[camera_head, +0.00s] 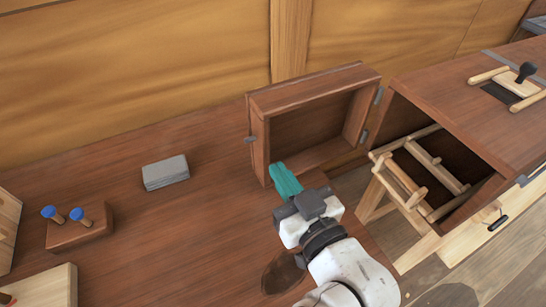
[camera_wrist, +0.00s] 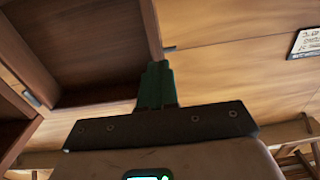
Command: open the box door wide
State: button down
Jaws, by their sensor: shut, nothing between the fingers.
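The box (camera_head: 490,95) is a brown wooden case at the right, with its front open and a dark inside showing. Its door (camera_head: 258,130) is a deep, tray-like brown panel, hinged on its right side to the box's far edge and swung well away from the opening. Its hollow inner side faces me. My gripper (camera_head: 285,180) has teal fingers, shut and empty, at the door's lower left free corner. In the wrist view the fingers (camera_wrist: 155,85) overlap the door's free-side wall (camera_wrist: 151,30); whether they touch it I cannot tell.
A pale wooden rack (camera_head: 400,185) stands at the box opening. A grey block (camera_head: 166,172) and a brown block with blue-topped pegs (camera_head: 82,228) lie on the brown surface at left. A plank wall (camera_head: 130,75) rises behind the door. The surface left of the door is mostly clear.

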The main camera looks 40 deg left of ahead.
aim_at(253, 134)
jog(key=shift+p+x, duration=0.3)
jog(key=shift+x, duration=1.45)
jog(key=shift+a, duration=0.15)
jog(key=b+x, duration=0.2)
jog(key=x, duration=0.5)
jog(key=shift+w, duration=0.1)
